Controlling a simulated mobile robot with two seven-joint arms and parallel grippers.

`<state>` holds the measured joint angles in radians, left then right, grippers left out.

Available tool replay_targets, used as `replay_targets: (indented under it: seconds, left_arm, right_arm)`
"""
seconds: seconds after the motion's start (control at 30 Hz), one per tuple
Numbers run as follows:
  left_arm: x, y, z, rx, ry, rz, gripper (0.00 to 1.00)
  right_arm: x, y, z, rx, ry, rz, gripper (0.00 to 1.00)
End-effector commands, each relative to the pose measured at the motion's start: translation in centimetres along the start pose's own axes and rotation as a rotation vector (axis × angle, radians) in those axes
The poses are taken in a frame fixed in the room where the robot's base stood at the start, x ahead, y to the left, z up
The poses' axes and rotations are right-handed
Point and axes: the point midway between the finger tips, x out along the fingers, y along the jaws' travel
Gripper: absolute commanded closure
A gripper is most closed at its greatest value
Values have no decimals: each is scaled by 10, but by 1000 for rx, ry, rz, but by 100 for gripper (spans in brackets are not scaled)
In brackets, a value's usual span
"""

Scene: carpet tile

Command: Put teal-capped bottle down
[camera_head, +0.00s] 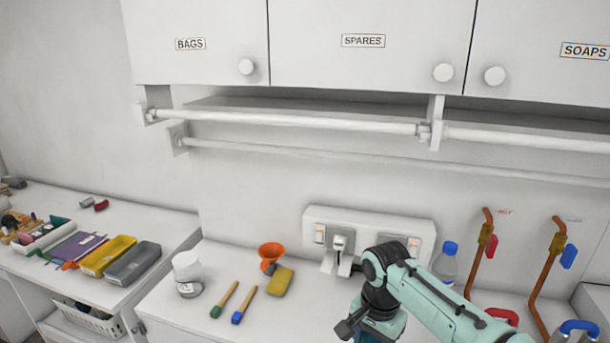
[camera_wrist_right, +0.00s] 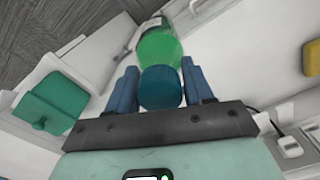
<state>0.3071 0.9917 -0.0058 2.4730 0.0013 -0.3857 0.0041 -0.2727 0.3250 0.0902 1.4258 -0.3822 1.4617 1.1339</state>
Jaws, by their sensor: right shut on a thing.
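The teal-capped bottle (camera_wrist_right: 160,48) shows in the right wrist view, with bright green contents and a ribbed teal cap (camera_wrist_right: 160,87). My right gripper (camera_wrist_right: 161,78) is shut on it, with its blue fingers on either side of the cap end. In the head view my right arm comes in from the lower right over the white counter (camera_head: 260,325). The bottle does not show there. My left gripper is not in view.
A yellow sponge (camera_head: 280,281), an orange funnel (camera_head: 271,254), two brushes (camera_head: 237,303) and a white jar (camera_head: 187,272) stand left of my arm. A socket strip (camera_head: 368,233) and a blue-capped bottle (camera_head: 445,262) are behind. Copper taps (camera_head: 480,255) rise at right.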

Motion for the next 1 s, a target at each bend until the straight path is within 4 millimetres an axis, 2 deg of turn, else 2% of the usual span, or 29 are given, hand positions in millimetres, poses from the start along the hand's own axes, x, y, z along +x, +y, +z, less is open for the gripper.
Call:
replay_targets:
  seconds: [0.27,0.5,0.6,0.7,0.8,1.0]
  left_arm:
    - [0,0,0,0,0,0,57]
    - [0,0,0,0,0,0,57]
    - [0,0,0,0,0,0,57]
    - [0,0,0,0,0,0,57]
    - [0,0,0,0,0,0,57]
    - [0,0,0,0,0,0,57]
  right_arm:
    - [71,14,-5,-209,-4,4,100]
    - [164,30,-11,-488,-8,6,100]
    - [196,34,-14,-589,-6,4,100]
    - [218,37,-16,-664,-4,2,100]
    - [232,39,-18,-710,-1,0,100]
    - [239,40,-19,-734,1,-2,100]
